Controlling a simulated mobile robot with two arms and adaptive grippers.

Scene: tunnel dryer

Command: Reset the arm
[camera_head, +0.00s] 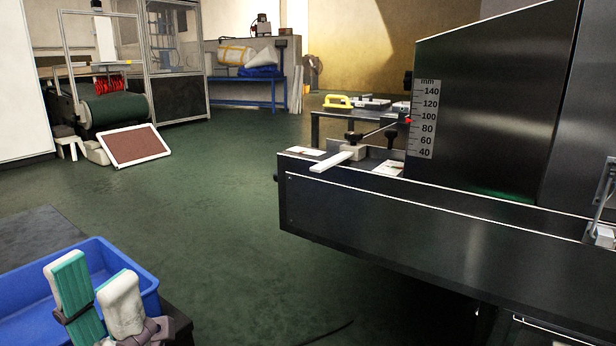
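My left gripper (94,278) is at the bottom left, with its pale fingers pointing up. One finger shows a teal face, and a gap lies between the two fingertips. I see nothing held between them. The gripper is in front of a blue bin (150,285) and hides part of it. I cannot tell whether it touches the bin. My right gripper is not in view.
A dark machine (440,245) with a millimetre scale (421,120) fills the right side. The bin stands on a dark surface (38,232). Open green floor (220,210) lies between.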

